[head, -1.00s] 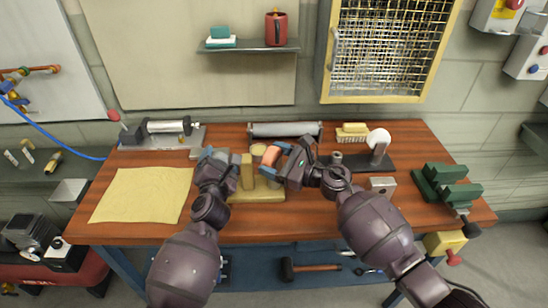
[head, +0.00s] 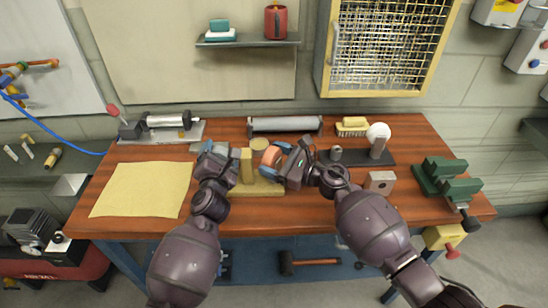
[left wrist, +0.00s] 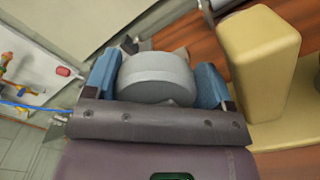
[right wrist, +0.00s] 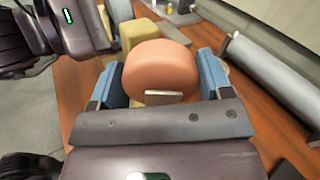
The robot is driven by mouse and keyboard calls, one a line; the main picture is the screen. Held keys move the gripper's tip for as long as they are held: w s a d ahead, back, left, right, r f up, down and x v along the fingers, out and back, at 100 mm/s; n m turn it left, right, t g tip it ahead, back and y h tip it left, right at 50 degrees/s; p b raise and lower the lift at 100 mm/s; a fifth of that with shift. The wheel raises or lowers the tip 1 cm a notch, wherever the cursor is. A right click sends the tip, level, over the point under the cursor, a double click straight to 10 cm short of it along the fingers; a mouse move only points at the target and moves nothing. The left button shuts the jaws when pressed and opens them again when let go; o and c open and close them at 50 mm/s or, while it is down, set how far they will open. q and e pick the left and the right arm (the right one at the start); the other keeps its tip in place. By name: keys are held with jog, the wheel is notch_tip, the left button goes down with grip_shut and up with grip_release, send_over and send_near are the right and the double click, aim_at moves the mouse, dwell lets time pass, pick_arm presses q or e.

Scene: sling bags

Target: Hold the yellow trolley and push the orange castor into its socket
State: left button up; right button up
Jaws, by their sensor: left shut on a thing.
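The yellow trolley (head: 268,189) stands on the wooden table; its upright block (left wrist: 260,60) rises beside my left gripper. My left gripper (head: 222,150) is shut on a grey rounded piece (left wrist: 157,78), just left of that block. Whether this piece belongs to the trolley is hard to tell. My right gripper (head: 272,158) is shut on the orange castor (right wrist: 160,68), which sits between its blue fingers with a small tan plate on its near side. The castor is right beside the block; the socket and any contact with it are hidden.
A tan cylinder (head: 259,144) stands just behind the trolley. A grey roller (head: 285,124) lies at the back. A yellow cloth (head: 140,190) covers the left.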

pick_arm(q)
jog(key=shift+a+f, duration=0.1)
jog(key=shift+f, duration=0.05)
pick_arm(e)
jog(key=o, duration=0.4)
jog(key=shift+o, duration=0.2)
jog(key=v, duration=1.2)
jog(key=shift+s, duration=0.1)
pick_arm(q)
jog(key=o, duration=1.4)
jog(key=shift+c, duration=0.2)
jog(key=s, duration=1.2)
jog(key=shift+d, duration=0.45)
pick_arm(e)
jog(key=shift+r, duration=0.1)
